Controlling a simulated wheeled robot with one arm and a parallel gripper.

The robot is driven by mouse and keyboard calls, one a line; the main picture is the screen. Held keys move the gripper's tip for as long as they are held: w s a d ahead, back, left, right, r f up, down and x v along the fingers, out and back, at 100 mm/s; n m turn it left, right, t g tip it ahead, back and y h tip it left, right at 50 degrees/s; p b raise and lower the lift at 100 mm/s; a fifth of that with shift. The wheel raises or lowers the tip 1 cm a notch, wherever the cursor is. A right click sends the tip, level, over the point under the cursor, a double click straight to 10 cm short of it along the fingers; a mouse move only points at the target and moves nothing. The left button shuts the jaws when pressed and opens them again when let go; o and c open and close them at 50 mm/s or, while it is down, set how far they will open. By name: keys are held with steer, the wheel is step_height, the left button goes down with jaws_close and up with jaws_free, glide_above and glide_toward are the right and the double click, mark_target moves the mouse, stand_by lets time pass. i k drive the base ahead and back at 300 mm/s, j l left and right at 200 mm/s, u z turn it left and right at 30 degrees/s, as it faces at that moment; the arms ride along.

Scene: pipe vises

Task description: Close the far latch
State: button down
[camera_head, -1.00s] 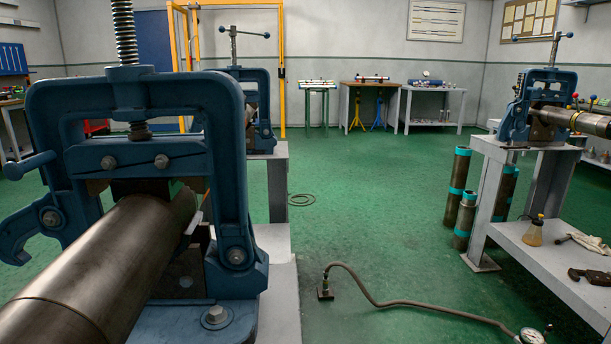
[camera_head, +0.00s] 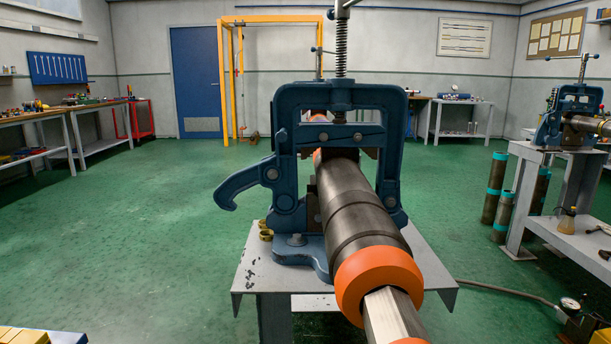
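A blue pipe vise (camera_head: 286,120) stands in the middle, its bridge down over a dark pipe (camera_head: 358,208). A hook-shaped blue latch (camera_head: 240,184) on its left side is swung outward, its hooked end apart from the frame. Another vise stands behind this one; its screw handle (camera_head: 319,51) shows above the near frame, and the rest, including any latch on it, is mostly hidden. A third blue vise (camera_head: 570,112) stands at the right; its latch cannot be made out. My gripper is not in view.
The pipe's near end has an orange collar (camera_head: 380,276) and a pale angular bar (camera_head: 393,318) coming toward me. The grey stand (camera_head: 258,275) carries the near vise. Green floor (camera_head: 150,225) is open at the left. A low shelf bench (camera_head: 575,245) and upright pipes (camera_head: 494,187) are at the right.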

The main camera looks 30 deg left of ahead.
mark_target(243, 178)
steer(key=k+u, duration=0.1)
steer(key=u, duration=0.3)
steer(key=j+u, duration=0.1)
steer(key=u, duration=0.25)
steer(key=k+j+u, duration=0.1)
steer(key=u, duration=0.3)
steer(key=k+j+u, duration=0.1)
steer(key=u, duration=0.25)
